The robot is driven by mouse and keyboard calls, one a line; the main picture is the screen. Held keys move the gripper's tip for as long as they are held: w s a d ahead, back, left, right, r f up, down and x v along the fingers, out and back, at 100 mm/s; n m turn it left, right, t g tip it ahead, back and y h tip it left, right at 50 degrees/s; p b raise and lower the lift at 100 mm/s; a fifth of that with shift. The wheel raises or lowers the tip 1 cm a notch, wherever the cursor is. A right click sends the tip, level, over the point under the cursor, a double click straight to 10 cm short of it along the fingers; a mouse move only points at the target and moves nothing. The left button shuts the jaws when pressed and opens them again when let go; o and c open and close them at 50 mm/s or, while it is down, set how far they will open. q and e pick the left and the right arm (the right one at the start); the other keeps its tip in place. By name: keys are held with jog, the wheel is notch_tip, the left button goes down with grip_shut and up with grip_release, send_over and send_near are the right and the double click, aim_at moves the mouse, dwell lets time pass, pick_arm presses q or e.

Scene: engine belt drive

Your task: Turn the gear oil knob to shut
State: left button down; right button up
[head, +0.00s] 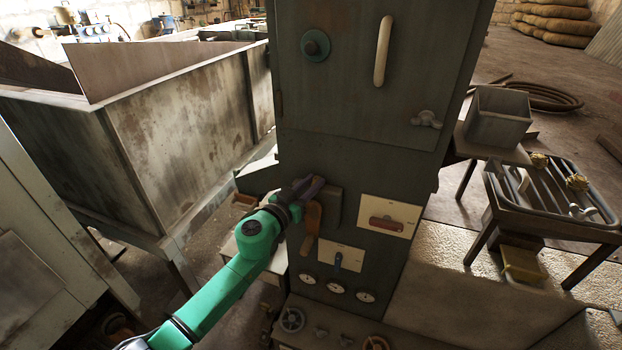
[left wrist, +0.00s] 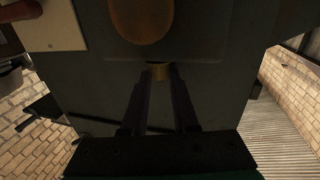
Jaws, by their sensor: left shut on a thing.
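My left gripper (head: 312,186) reaches in from the left to the front of a dark green cabinet (head: 350,165), beside a brown-orange lever (head: 312,228). The brown-orange rounded part (left wrist: 140,18) shows above the tips. No readable label tells which control is the gear oil knob. My right gripper is not in view.
A large metal bin (head: 190,130) stands left. A rack table (head: 550,195) stands right.

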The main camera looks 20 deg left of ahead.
pick_arm(q)
jog(key=shift+d+r+n+y, duration=0.15)
jog(key=shift+n+y, duration=0.25)
jog(key=shift+y, duration=0.1)
jog(key=shift+d+f+n+y+b, duration=0.1)
jog(key=shift+d+n+y+b, duration=0.05)
jog(key=shift+n+y+b, duration=0.95)
jog(key=shift+d+f+n+y+b, duration=0.15)
jog(key=shift+n+y+b, duration=0.55)
jog(key=shift+y+b, duration=0.75)
jog(key=shift+d+r+n+y+b, duration=0.1)
jog(key=shift+d+n+y+b, duration=0.1)
jog(key=shift+n+y+b, duration=1.1)
pick_arm(e)
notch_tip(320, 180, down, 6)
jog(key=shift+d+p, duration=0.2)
jog(key=shift+p, duration=0.25)
pick_arm(q)
jog(key=shift+m+y, duration=0.35)
jog(key=shift+m, duration=0.05)
jog(key=c, duration=0.9)
grip_release()
jog(key=shift+c, duration=0.2)
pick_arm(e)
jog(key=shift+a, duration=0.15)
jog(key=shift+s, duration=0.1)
